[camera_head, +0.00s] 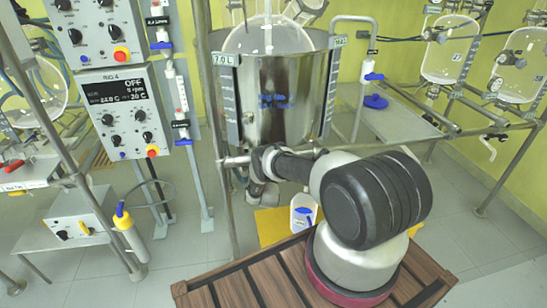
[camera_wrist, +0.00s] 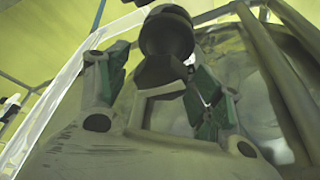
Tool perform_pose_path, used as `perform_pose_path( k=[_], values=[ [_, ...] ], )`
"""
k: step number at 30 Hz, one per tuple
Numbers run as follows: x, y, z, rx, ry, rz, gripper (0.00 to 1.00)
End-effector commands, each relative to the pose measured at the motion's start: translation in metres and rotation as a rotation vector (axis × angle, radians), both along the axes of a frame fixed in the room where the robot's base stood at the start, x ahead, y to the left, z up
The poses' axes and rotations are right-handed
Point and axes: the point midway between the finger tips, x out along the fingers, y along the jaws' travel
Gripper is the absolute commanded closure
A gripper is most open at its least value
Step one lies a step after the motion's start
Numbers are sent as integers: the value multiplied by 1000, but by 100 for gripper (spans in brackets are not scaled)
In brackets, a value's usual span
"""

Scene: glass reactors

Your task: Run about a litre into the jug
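The jug (camera_head: 303,213), pale and translucent with a blue mark, stands on a yellow base (camera_head: 273,226) low below the reactor. My arm hides part of its surroundings. The reactor (camera_head: 290,95) has a steel jacket labelled 7.0 L and a glass top. My gripper (camera_wrist: 158,82) shows in the wrist view with its two green-padded fingers apart. A black round knob (camera_wrist: 167,32) with a dark block below it lies between and beyond the fingers. I cannot tell whether the fingers touch it. In the head view the gripper is low at the reactor's left, mostly hidden.
A control box (camera_head: 125,112) reading OFF stands left of the reactor. Metal posts and rails (camera_head: 200,130) frame the reactor. More glass vessels (camera_head: 449,50) stand at the right. Open tiled floor (camera_head: 440,200) lies at the right.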

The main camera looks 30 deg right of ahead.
Motion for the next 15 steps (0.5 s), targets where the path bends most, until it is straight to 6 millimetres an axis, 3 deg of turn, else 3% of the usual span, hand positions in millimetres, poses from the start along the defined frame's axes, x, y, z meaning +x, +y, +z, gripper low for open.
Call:
perform_pose_path(
  k=[8,15],
  values=[
    [-6,4,-3,-1,1,0,34],
    [-45,29,-17,-2,4,2,34]
  ],
)
